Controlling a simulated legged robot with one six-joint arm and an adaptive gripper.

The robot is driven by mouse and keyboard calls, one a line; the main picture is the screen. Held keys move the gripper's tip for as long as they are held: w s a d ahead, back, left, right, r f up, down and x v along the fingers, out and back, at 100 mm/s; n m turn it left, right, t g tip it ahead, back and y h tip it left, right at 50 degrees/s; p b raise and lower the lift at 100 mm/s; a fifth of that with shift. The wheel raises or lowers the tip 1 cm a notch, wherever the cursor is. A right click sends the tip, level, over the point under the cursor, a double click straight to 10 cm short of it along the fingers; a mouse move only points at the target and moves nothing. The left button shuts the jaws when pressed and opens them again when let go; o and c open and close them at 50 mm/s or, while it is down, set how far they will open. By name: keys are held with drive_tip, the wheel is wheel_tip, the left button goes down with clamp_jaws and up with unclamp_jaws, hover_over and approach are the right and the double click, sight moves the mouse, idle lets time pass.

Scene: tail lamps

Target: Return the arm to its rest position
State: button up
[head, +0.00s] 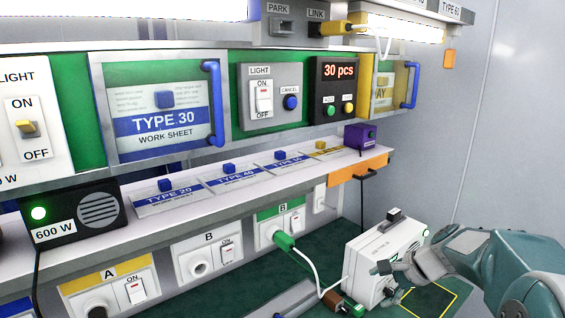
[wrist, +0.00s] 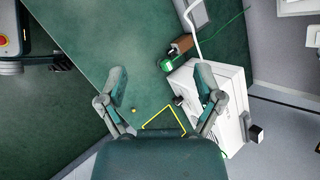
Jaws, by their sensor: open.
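My gripper (head: 384,275) is at the lower right in the head view, at the front of a white box-shaped device (head: 372,254) with a dark handle on top. In the wrist view my gripper (wrist: 162,84) has its two fingers spread wide with nothing between them. The right finger overlaps the white device (wrist: 228,86) in that view; I cannot tell whether they touch. My teal arm enters the head view from the right edge.
A green worktop (wrist: 80,40) with a yellow outlined square (wrist: 165,122) lies below. A green plug (head: 283,240) with a white cable runs from a socket towards the device. A shelf (head: 240,185) with type sheets and a panel with a blue-handled door (head: 160,110) stand behind.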

drive_tip(key=s+a+r+n+h, duration=0.1)
drive_tip(key=s+n, duration=0.3)
drive_tip(key=s, duration=0.4)
drive_tip(key=s+a+r+n+t+h, duration=0.1)
drive_tip(key=s+a+r+n+h, duration=0.1)
drive_tip(key=s+n, duration=0.3)
drive_tip(key=s+a+r+n+h, duration=0.2)
drive_tip(key=s+n, duration=0.3)
drive_tip(key=s, duration=0.6)
drive_tip(key=shift+s+a+h, duration=0.2)
drive_tip(key=shift+a+h, duration=0.5)
drive_tip(key=shift+a, duration=0.05)
